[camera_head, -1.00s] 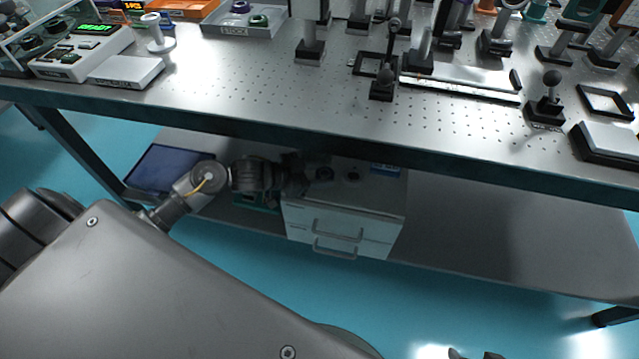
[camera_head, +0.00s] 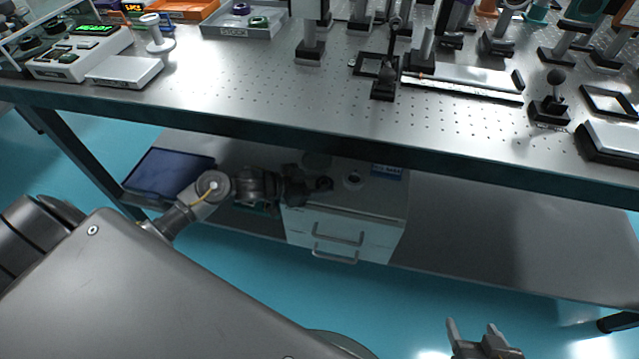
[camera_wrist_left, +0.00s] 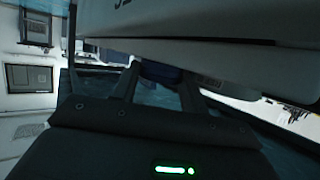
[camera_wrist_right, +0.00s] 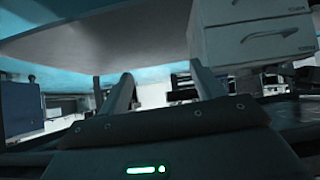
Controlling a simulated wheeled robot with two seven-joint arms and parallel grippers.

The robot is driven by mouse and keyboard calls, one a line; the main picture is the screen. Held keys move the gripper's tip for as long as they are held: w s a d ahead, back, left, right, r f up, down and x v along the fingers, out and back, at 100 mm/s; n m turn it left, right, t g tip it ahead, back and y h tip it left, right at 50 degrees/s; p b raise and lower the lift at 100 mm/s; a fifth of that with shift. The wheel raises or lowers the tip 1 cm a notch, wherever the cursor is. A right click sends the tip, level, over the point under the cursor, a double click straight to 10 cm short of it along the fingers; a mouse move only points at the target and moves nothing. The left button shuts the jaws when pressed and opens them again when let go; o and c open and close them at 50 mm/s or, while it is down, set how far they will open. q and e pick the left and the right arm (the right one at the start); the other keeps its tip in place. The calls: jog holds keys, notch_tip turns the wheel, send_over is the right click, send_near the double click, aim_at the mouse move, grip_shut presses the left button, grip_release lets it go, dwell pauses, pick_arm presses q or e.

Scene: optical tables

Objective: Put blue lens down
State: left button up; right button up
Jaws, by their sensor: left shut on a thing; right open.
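My left gripper (camera_head: 322,184) is under the table, at the top of the white drawer cabinet (camera_head: 345,235). It is shut on a dark blue piece, which I take to be the blue lens (camera_wrist_left: 160,72); it shows between the fingertips in the left wrist view. The lens is mostly hidden in the head view, and I cannot tell whether it touches the cabinet. My right gripper (camera_head: 483,333) is open and empty at the bottom edge of the head view, over the floor in front of the table.
A small round item (camera_head: 353,180) and a blue-labelled box (camera_head: 386,171) sit on the cabinet top. A dark blue bin (camera_head: 168,171) stands left on the lower shelf (camera_head: 500,220). The tabletop edge (camera_head: 300,137) overhangs my left arm. The shelf is clear at right.

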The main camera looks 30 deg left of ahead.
pick_arm(q)
jog(key=o, duration=0.7)
jog(key=shift+f, duration=0.15)
jog(key=shift+s+a+r, duration=0.1)
jog(key=shift+r, duration=0.15)
jog(key=p+v, duration=0.2)
jog(key=v, duration=0.8)
jog(key=shift+s+a+r, duration=0.1)
jog(key=shift+s+r, duration=0.1)
jog(key=shift+s+a+r, duration=0.25)
jog(key=shift+s+a, duration=0.1)
jog(key=shift+s, duration=0.05)
jog(key=shift+f, duration=0.1)
pick_arm(e)
jog(key=s+d+f+m+g+h, duration=0.1)
jog(key=s+d+f+g+h, duration=0.1)
jog(key=s+d+g, duration=0.3)
jog(key=s+f, duration=0.1)
jog(key=s, duration=0.2)
jog(key=shift+d+f+m+g, duration=0.25)
jog(key=shift+f+m+g, duration=0.05)
jog(key=shift+f+g, duration=0.1)
